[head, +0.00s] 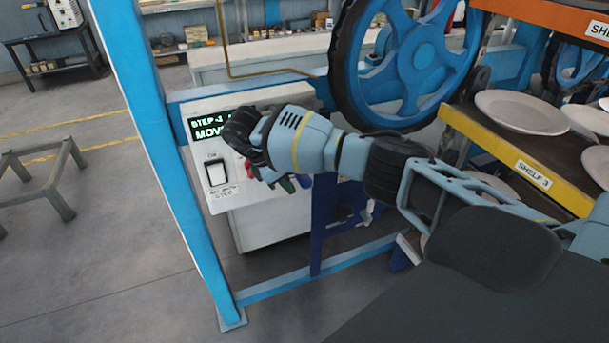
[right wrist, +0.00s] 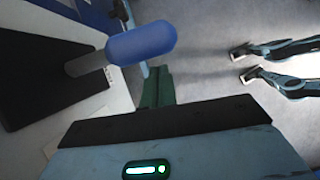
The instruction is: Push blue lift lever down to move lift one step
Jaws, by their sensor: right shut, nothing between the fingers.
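The blue lift lever (right wrist: 142,42) shows in the right wrist view as a rounded blue handle on a grey shaft. The shaft comes out of a dark plate on the left. My right gripper (right wrist: 157,80) is shut and empty, its dark green fingers just below and right of the handle. I cannot tell whether they touch it. In the head view my right arm reaches from the right to the control panel (head: 222,205), and its wrist hides part of the panel. A lit display (head: 208,130) reads "STEP" and "MOVE", partly covered.
A white rocker switch (head: 216,173) sits on the panel. A blue post (head: 165,140) stands left of it. A large blue wheel (head: 410,55) is behind my arm. Shelves with plates (head: 522,112) stand at the right. Open floor (head: 110,260) lies left.

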